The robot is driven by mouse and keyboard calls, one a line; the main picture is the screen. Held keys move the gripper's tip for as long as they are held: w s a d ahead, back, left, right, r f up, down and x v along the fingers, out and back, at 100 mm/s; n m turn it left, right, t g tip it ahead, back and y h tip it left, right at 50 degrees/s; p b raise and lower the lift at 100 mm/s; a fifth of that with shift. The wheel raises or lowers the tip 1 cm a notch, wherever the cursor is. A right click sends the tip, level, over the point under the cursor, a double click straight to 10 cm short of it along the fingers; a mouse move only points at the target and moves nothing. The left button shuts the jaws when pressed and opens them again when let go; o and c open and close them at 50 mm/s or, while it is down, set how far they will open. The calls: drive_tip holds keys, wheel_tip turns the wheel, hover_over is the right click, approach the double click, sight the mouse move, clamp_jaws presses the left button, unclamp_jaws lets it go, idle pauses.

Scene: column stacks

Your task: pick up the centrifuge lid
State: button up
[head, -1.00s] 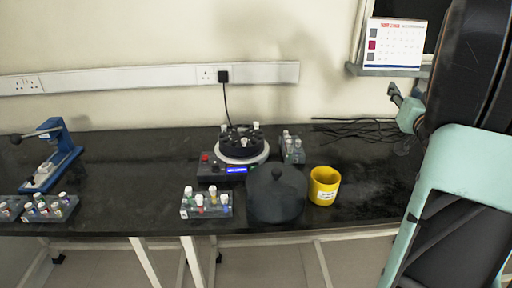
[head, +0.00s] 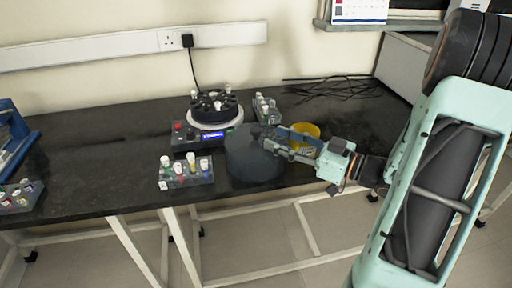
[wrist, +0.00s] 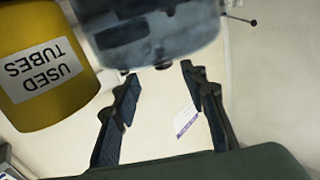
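The centrifuge lid (head: 250,162) is a dark grey domed cover with a small knob on top, standing near the bench's front edge. My gripper (head: 271,140) reaches in from the right, with its fingertips at the lid's top right by the knob. In the wrist view my gripper (wrist: 160,75) is open, the two fingers spread with nothing between them. The lid (wrist: 150,35) shows there as a grey rounded body just beyond the fingertips. Whether a finger touches the knob is unclear.
A yellow used-tubes pot (wrist: 45,70) is close beside the fingers; the arm partly hides it in the head view (head: 306,131). The centrifuge (head: 212,116) with loaded rotor stands behind the lid. Tube racks stand front left (head: 187,174) and behind (head: 265,109). Cables (head: 335,90) lie back right.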

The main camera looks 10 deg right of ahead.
sight(260, 132)
drive_tip(key=shift+x, duration=1.05)
drive_tip(key=shift+b+x, duration=0.6)
drive_tip(key=shift+x, duration=2.05)
drive_tip(key=shift+s+a+r, duration=0.15)
drive_tip(key=shift+a+r, duration=0.05)
drive_tip(key=shift+c, duration=0.4)
clamp_jaws()
